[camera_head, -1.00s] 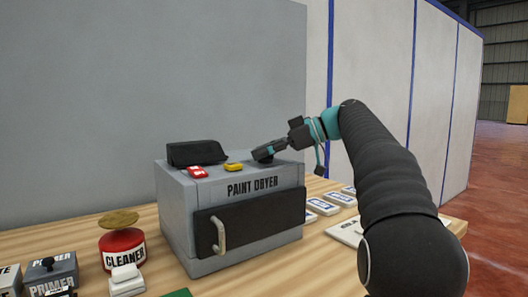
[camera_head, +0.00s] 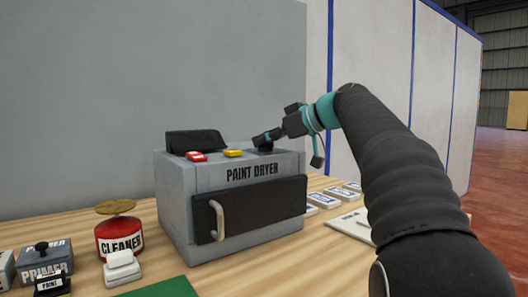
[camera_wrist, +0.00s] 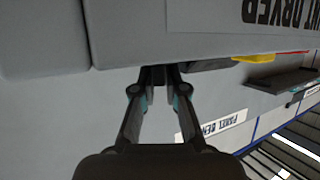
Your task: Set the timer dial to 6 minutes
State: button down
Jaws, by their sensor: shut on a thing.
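The grey paint dryer (camera_head: 176,215) stands on the wooden table with its dark door closed. The small black timer dial (camera_head: 264,150) is at the right end of its top. My gripper (camera_head: 260,141) reaches in from the right and is shut on the dial. In the wrist view, my fingertips (camera_wrist: 160,76) are close together at the dryer's edge, with a dark piece beside them. The fingers hide most of the dial, and I cannot read its setting. The black slanted panel (camera_head: 197,143) on top shows no readable figures.
A red button (camera_head: 196,157) and a yellow button (camera_head: 233,153) sit left of the dial. A red cleaner can (camera_head: 120,238) and a primer box (camera_head: 46,258) stand at front left. Several labelled white pieces (camera_head: 340,197) lie right of the dryer. A grey wall rises behind.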

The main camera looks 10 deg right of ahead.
jog(key=m+t+h+b, duration=0.1)
jog(key=m+t+h, duration=0.1)
jog(key=m+h, duration=0.1)
jog(key=shift+s+a+m+t+b, duration=0.1)
jog(key=shift+m+t+b, duration=0.2)
jog(key=shift+m+b, duration=0.1)
jog(key=m+h, duration=0.1)
jog(key=h, duration=0.1)
jog(key=m+t+h+p, duration=0.1)
jog(key=m+h, duration=0.1)
jog(key=shift+r+m+t, duration=0.15)
jog(key=shift+m+t, duration=0.15)
jog(key=m+h+p, duration=0.1)
jog(key=m+h, duration=0.2)
jog(key=h, duration=0.1)
jog(key=shift+h, duration=0.3)
jog(key=shift+f+m+g+h+b, duration=0.2)
jog(key=shift+m+g+h+b, duration=0.2)
jog(key=shift+m+h, duration=1.15)
jog(key=shift+d+m+h, duration=0.2)
jog(key=shift+m+h, duration=0.05)
jog(key=shift+m, duration=0.1)
jog(key=c, duration=1.2)
grip_release()
jog(key=shift+r, duration=0.1)
